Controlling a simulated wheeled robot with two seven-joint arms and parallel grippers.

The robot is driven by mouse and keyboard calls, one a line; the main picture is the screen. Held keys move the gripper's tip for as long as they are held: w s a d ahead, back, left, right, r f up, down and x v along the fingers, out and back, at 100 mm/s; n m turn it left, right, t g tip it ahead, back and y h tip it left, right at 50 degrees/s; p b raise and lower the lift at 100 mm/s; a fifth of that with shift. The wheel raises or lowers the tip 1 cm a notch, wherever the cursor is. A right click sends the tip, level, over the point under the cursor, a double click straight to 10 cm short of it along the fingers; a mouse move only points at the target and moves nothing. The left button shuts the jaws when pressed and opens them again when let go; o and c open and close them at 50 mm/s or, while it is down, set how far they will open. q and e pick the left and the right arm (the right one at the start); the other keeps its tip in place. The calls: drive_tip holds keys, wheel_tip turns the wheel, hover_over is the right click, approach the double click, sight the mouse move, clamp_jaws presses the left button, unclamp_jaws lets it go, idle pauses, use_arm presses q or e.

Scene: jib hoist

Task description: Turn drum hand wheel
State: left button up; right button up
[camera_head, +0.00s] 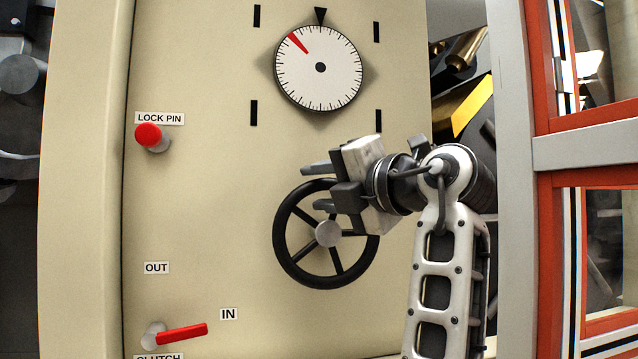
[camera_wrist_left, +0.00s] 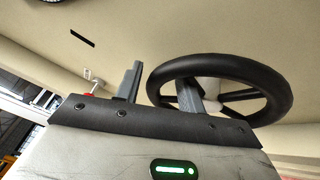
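The black drum hand wheel (camera_head: 284,252), with several spokes and a grey hub, is mounted on the beige panel in the head view. My left gripper (camera_head: 321,187) is at its upper rim, its arm rising from the lower right. Its two fingers are apart, one outside the rim and one inside, with visible gaps. The wrist view shows the wheel (camera_wrist_left: 272,85) close up, its near rim between the fingers of my left gripper (camera_wrist_left: 160,88). The gripper body hides the wheel's upper right part. My right gripper is not in view.
A white dial (camera_head: 335,83) above the wheel has a red needle pointing up-left. A red lock pin knob (camera_head: 149,136) is at upper left. A red clutch lever (camera_head: 182,333) at lower left points toward the IN label. A grey and orange frame (camera_head: 515,180) stands at right.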

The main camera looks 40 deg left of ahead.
use_arm(q)
drive_tip(key=shift+w+a, duration=0.1)
drive_tip(key=shift+a, duration=0.35)
drive_tip(key=shift+c, duration=0.3)
clamp_jaws()
